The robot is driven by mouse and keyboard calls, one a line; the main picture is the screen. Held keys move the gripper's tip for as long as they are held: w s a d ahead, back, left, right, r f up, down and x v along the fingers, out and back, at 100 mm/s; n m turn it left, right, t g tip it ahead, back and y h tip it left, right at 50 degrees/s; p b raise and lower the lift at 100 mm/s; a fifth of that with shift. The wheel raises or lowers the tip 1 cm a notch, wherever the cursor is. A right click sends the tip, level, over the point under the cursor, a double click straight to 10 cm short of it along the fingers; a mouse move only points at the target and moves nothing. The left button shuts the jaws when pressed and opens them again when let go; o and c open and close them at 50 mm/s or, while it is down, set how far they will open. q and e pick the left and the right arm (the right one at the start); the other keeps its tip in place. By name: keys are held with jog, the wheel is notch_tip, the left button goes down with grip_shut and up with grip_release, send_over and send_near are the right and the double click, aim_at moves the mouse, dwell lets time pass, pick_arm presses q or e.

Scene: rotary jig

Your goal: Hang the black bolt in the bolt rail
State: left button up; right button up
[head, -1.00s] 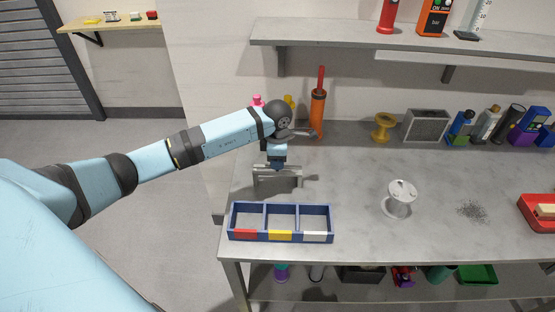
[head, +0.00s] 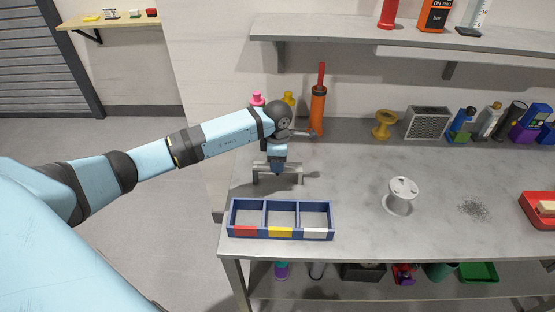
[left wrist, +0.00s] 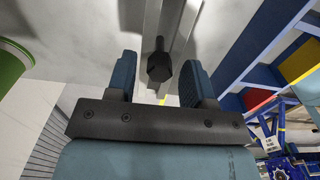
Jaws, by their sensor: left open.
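The bolt rail (head: 296,170) is a small grey metal stand on the bench behind the blue tray in the head view. My left gripper (head: 277,169) points down at the middle of it. In the left wrist view the black bolt (left wrist: 160,68) has its hex head towards the camera and its shank against the light rail bars (left wrist: 187,30). My left gripper (left wrist: 159,62) is open, with one blue finger on each side of the bolt and gaps visible at both sides. How the shank sits in the slot is hard to tell. My right gripper is out of view.
A blue three-compartment tray (head: 265,218) lies in front of the rail. An orange pump-like tool (head: 318,110) stands behind it near the wall. A white spool-like holder (head: 401,190) stands to the right, with bare bench between. A shelf (head: 400,33) overhangs the back.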

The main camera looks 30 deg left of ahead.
pick_arm(q)
jog(key=shift+r+p, duration=0.5)
jog(key=shift+r, duration=0.05)
notch_tip(320, 180, up, 12)
jog(key=b, duration=0.1)
jog(key=shift+b, duration=0.35)
